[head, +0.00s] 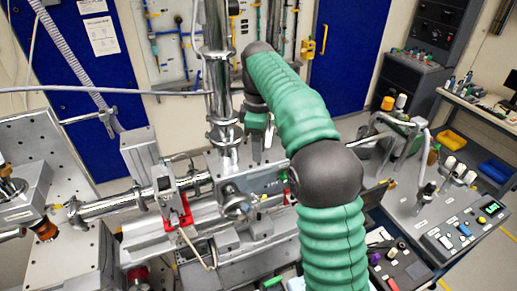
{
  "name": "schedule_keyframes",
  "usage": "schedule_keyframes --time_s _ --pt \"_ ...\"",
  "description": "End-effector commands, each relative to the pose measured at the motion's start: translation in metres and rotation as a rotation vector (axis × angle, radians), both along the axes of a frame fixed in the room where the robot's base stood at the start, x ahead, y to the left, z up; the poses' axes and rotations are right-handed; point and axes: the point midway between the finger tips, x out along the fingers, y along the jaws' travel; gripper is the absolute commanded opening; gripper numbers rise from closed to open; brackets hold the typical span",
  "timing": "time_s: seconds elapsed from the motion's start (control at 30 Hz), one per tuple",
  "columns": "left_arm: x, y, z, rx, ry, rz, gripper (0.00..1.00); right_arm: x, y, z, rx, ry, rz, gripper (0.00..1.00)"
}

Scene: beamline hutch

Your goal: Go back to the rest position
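My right arm, in green ribbed sleeves with dark joints, rises from the bottom of the head view and bends over the beamline. My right gripper (261,155) hangs fingers down beside the vertical steel column, above the beamline hardware. Its two fingers look apart with nothing seen between them, though they are small here. The forearm and dark elbow hide part of the bench behind them. My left gripper is not in view.
The steel column (219,80) stands close left of my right gripper. A clamp with a red base (178,215) and a round knob (237,200) lie below. At right is a bench (408,205) with a control box (465,232). Blue doors (348,50) stand behind.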

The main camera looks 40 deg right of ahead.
Motion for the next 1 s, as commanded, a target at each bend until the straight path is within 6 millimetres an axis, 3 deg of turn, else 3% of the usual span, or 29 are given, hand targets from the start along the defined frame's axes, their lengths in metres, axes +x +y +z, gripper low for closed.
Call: schedule_keyframes --time_s 0.47,0.57,0.67,0.8,1.0 --pt "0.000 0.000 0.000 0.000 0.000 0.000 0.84 0.001 0.006 -0.007 -0.001 -0.002 -0.013 0.25" --pt "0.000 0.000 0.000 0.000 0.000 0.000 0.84 0.004 0.030 -0.032 -0.008 -0.020 -0.071 0.25" --pt "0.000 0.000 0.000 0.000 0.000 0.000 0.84 -0.001 0.071 -0.075 -0.013 -0.060 -0.180 0.25" --pt "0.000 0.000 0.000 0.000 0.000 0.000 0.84 -0.030 0.127 -0.134 -0.004 -0.123 -0.343 0.25" --pt "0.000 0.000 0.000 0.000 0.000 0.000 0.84 -0.087 0.177 -0.192 0.032 -0.183 -0.516 0.25"
